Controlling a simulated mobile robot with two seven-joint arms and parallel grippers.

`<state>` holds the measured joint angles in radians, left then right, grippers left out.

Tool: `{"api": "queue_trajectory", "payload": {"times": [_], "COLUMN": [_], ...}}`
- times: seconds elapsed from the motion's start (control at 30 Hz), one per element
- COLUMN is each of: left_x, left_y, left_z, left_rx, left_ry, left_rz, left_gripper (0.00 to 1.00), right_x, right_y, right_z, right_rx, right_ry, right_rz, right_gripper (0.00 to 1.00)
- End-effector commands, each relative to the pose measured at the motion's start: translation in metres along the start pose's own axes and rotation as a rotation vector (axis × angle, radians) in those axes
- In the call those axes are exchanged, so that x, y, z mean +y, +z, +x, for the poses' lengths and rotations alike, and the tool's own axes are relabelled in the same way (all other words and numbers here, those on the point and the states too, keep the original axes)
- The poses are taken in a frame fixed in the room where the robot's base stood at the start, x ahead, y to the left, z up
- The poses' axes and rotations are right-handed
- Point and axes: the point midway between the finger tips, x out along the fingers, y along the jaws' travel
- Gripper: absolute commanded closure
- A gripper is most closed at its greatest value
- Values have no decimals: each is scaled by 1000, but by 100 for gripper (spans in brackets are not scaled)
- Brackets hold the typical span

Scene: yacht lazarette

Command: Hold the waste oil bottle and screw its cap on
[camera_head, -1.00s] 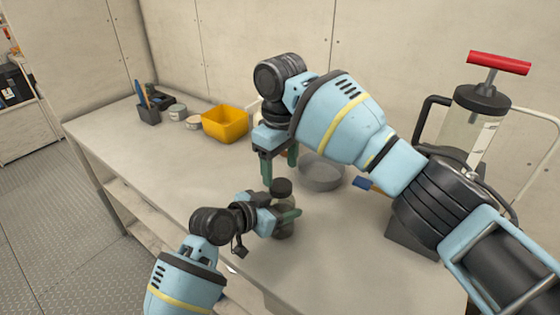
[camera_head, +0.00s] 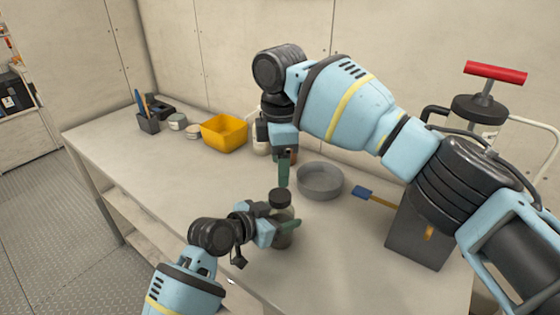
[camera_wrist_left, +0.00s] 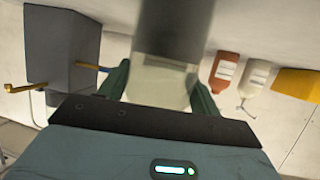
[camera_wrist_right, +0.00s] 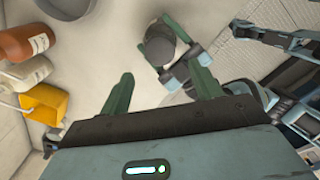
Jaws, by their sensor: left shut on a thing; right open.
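The waste oil bottle (camera_head: 284,238) stands upright near the bench's front edge, a dark cap (camera_head: 280,197) on its top. I cannot tell whether the cap is tight. My left gripper (camera_head: 283,226) is shut around the bottle's body from the left; the left wrist view shows the pale bottle (camera_wrist_left: 160,82) between its fingers. My right gripper (camera_head: 284,168) points down just above the cap, open and empty. In the right wrist view its fingers (camera_wrist_right: 160,80) are spread, with the cap (camera_wrist_right: 159,46) beyond them, not between them.
A round grey pan (camera_head: 320,182) stands just right of the right gripper. A yellow bin (camera_head: 224,134), small tins and a tool cup (camera_head: 148,122) stand at back left. The front-left bench is clear.

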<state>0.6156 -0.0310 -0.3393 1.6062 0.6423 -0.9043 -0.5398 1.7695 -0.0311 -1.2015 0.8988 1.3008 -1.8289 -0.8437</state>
Motion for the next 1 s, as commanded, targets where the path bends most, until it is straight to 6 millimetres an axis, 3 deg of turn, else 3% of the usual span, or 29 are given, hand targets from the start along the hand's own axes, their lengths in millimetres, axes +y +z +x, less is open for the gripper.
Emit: {"api": "queue_trajectory", "payload": {"times": [0.27, 0.7, 1.0], "left_x": [0, 0, 0], "left_y": [0, 0, 0], "left_z": [0, 0, 0], "left_rx": [0, 0, 1], "left_ry": [0, 0, 0], "left_rz": [0, 0, 1], "left_gripper": [100, 100, 100], "right_x": [0, 0, 0], "right_y": [0, 0, 0], "right_z": [8, 66, 80], "right_rx": [-1, -2, -1], "right_ry": [-1, -1, 0], "right_rz": [2, 2, 3], "right_gripper": [36, 36, 36]}}
